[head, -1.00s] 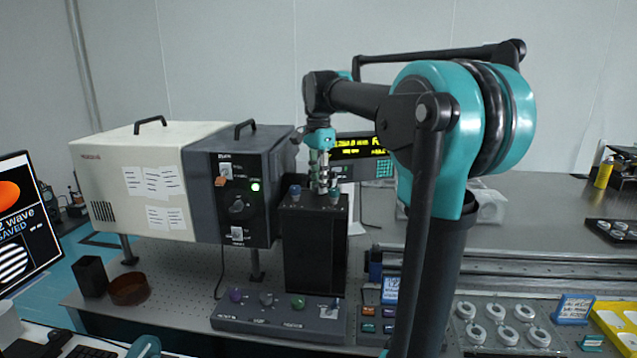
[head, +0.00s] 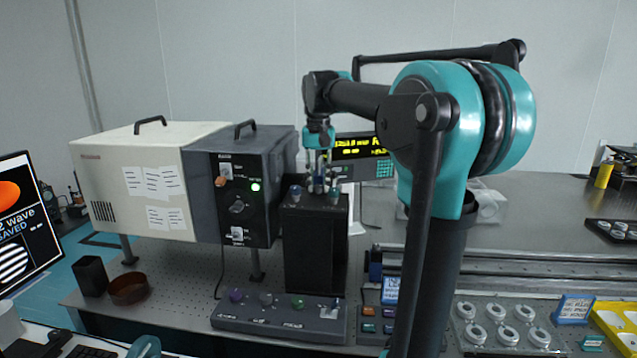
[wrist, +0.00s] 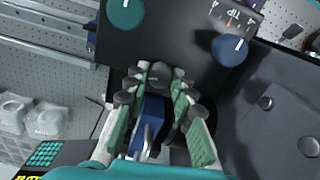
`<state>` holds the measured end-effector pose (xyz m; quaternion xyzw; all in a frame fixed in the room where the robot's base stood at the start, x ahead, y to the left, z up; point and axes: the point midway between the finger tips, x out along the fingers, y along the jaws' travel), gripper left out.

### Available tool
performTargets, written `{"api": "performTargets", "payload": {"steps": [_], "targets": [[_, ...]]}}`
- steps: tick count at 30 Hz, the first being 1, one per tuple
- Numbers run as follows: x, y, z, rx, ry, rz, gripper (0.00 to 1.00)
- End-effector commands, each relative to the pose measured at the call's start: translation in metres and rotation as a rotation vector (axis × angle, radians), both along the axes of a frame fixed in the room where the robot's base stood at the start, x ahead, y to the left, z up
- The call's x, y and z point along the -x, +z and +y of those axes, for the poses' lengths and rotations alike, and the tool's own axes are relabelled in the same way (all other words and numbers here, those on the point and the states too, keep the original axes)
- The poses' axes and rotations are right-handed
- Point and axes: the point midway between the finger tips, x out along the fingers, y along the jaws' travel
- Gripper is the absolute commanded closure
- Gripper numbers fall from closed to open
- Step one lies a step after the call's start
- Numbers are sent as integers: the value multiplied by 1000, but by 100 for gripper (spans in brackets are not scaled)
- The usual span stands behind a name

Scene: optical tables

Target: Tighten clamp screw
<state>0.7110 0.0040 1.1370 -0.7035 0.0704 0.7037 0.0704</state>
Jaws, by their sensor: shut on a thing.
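A dark round knob (wrist: 158,74), which looks like the clamp screw, sits at the top of the black box. In the wrist view my gripper (wrist: 158,80) has its fingertips on both sides of this knob and is shut on it. A blue piece (wrist: 148,125) shows between the fingers, nearer the camera; I cannot tell what it belongs to. In the head view my gripper (head: 320,186) points straight down onto the top of the tall black box (head: 312,245). The fingers hide the knob there.
The grey and white instrument housing (head: 135,185) stands at the left. A control strip with coloured knobs (head: 280,322) lies in front.

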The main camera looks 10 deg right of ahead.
Motion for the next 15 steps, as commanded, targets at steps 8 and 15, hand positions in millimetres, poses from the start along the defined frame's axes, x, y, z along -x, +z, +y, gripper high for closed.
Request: {"api": "performTargets", "payload": {"steps": [8,15], "targets": [[0,0,0,0,262,-1,100],[0,0,0,0,490,-1,100]]}}
